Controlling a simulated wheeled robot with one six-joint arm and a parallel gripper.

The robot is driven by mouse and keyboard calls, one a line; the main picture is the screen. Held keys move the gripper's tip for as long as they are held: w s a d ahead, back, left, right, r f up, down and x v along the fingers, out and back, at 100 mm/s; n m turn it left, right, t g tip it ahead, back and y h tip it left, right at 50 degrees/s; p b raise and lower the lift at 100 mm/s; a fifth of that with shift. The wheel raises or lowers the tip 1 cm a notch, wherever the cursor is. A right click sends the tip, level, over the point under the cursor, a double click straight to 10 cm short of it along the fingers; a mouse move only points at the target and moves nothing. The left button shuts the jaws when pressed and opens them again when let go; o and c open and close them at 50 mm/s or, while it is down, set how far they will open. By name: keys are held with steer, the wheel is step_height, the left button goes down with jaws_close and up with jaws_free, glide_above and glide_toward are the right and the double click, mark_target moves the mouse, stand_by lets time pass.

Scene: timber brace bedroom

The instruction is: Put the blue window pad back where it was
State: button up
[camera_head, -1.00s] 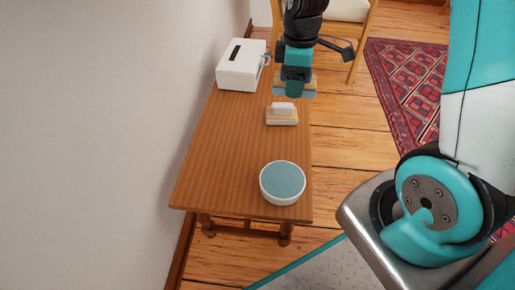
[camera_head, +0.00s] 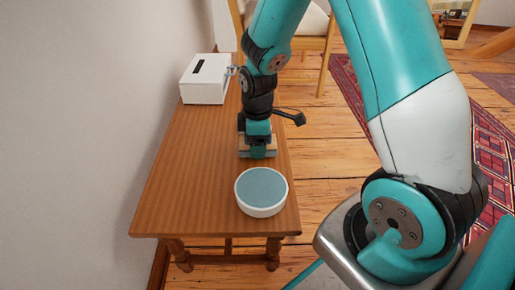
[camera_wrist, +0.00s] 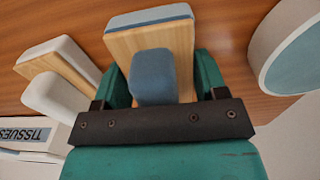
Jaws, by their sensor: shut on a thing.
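The blue window pad, a wooden block with a blue-grey handle and a blue-grey layer on its far side, shows in the wrist view (camera_wrist: 118,43). My gripper (camera_wrist: 161,72) is shut on its handle, a teal finger on each side. In the head view, my gripper (camera_head: 258,140) points down over the table's right part, with the pad (camera_head: 258,154) low beneath it. I cannot tell whether the pad touches the table. A similar pad with a white handle and white layer (camera_wrist: 62,72) lies beside it in the wrist view; my gripper hides it in the head view.
A round white tub with a blue-grey top (camera_head: 261,191) stands close in front of my gripper on the wooden table (camera_head: 185,175); it also shows in the wrist view (camera_wrist: 285,50). A white tissue box (camera_head: 203,85) stands at the table's far end. The table's left side is clear.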

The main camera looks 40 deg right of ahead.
steer(key=shift+f, duration=0.35)
steer(key=o, duration=0.9)
step_height(320, 180, up, 12)
steer(key=p, duration=0.7)
steer(key=shift+p, duration=0.35)
steer(key=s+a+r+m+y, duration=0.1)
steer(key=s+a+r, duration=0.4)
steer(key=s, duration=0.1)
steer(key=s+a+r+m+y, duration=0.1)
steer(key=s+a+r, duration=0.4)
steer(key=s+a, duration=0.1)
steer(key=s+a+r+m+y, duration=0.2)
steer(key=s+a+r, duration=0.3)
steer(key=s, duration=0.2)
steer(key=shift+a+r, duration=0.15)
steer(key=shift+r, duration=0.2)
